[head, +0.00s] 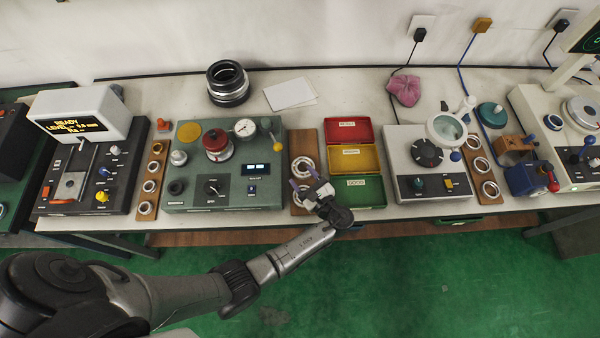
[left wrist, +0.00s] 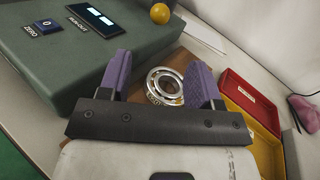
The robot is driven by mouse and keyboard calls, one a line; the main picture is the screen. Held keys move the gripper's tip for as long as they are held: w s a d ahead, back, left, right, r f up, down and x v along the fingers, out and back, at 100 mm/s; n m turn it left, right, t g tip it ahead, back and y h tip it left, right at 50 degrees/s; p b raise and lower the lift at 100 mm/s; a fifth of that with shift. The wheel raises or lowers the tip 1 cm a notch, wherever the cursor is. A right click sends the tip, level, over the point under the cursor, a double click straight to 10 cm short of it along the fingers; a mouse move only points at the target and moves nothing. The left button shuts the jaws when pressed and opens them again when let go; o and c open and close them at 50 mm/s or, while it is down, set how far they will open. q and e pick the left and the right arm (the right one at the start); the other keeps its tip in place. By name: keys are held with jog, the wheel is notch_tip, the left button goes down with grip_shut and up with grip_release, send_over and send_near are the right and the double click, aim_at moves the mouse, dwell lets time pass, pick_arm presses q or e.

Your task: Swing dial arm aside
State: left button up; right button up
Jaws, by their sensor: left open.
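The green run-out tester (head: 195,190) stands left of centre in the head view; its corner (left wrist: 60,75) also shows in the left wrist view. On it are a white dial gauge (head: 245,128), a red-topped spindle (head: 216,146) and a lever with a yellow ball knob (head: 278,146). The yellow ball (left wrist: 160,13) also shows at the top of the left wrist view. My left gripper (head: 302,180) is open with purple fingers, right of the tester above a wooden ring board. In the left wrist view, the open fingers (left wrist: 161,80) frame a bearing ring (left wrist: 164,86), with nothing gripped. My right gripper is not in view.
The wooden ring board (head: 305,132) lies between the tester and the red, yellow and green bins (head: 350,131). A grey device (head: 408,150) with a magnifier stands further right. Dark rings (head: 228,95) are stacked behind the tester, beside white sheets (head: 289,94).

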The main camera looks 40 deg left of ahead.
aim_at(248, 139)
pick_arm(q)
jog(key=shift+c, duration=0.2)
jog(key=shift+c, duration=1.4)
jog(key=s+a+r+m+h+p, duration=0.1)
jog(key=s+a+p, duration=0.1)
jog(key=a+p, duration=0.1)
jog(key=s+a+r+m+t+h+p, duration=0.1)
jog(key=s+a+m+h+p, duration=0.1)
jog(key=s+a+p, duration=0.1)
jog(key=s+a+r+m+t+h+p, duration=0.1)
jog(key=s+a+r+m+p, duration=0.1)
jog(key=a+p, duration=0.1)
jog(key=shift+s+a+h, duration=0.15)
jog(key=shift+s+h, duration=0.05)
jog(key=shift+h, duration=0.2)
grip_shut()
jog(key=shift+a+f, duration=0.1)
jog(key=shift+a, duration=0.2)
jog(key=x, duration=1.1)
jog(key=shift+w+a+r, duration=0.2)
jog(key=shift+w+a, duration=0.15)
jog(key=shift+w, duration=0.1)
jog(key=shift+w+a, duration=0.35)
jog(key=shift+a, duration=0.25)
